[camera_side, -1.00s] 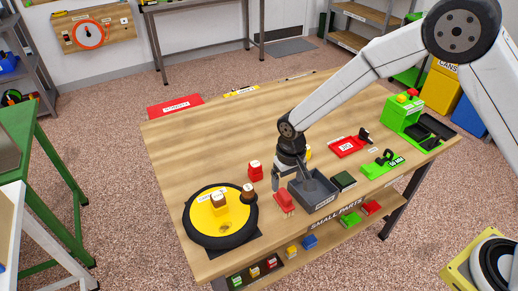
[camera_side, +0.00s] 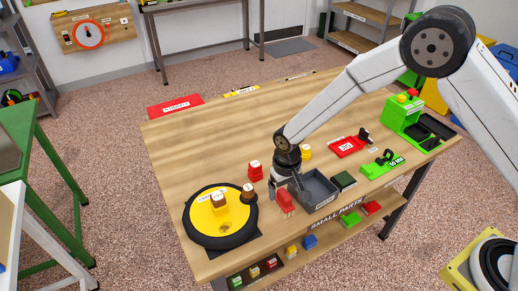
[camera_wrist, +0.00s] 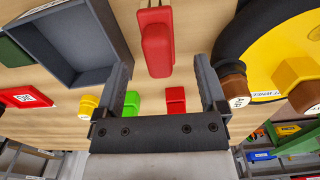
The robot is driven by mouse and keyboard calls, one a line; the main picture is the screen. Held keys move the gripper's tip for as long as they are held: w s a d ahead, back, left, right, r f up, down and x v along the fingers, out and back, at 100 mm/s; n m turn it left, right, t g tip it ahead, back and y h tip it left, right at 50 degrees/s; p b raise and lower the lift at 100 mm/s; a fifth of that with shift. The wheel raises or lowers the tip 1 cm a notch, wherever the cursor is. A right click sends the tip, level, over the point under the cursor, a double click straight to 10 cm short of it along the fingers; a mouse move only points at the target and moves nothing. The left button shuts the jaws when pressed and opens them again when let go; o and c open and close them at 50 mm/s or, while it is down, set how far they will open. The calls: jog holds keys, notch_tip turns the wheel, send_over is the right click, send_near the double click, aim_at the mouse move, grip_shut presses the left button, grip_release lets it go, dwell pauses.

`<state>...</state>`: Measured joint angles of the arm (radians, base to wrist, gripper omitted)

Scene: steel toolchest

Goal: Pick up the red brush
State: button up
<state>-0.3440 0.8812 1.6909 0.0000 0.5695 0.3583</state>
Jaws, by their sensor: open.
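The red brush (camera_side: 285,201) stands on the wooden bench between the yellow-and-black wheel and the grey tray. It also shows in the wrist view (camera_wrist: 157,42), with dark bristle-like strands at its upper end. My gripper (camera_side: 286,188) is open and low over the bench at the brush. In the wrist view the open jaws (camera_wrist: 163,72) have the brush lined up between them sideways, with a gap on both sides. I cannot tell how far the fingertips reach down around it.
The grey tray (camera_side: 307,198) is close on the right of my gripper. The wheel (camera_side: 190,225) is to the left, with brown-topped pieces on it. A red labelled block (camera_side: 255,173) stands behind. A dark green block (camera_side: 343,181) is beyond the tray.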

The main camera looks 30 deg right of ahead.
aim_at(284, 193)
jog(key=shift+f, duration=2.45)
grip_shut()
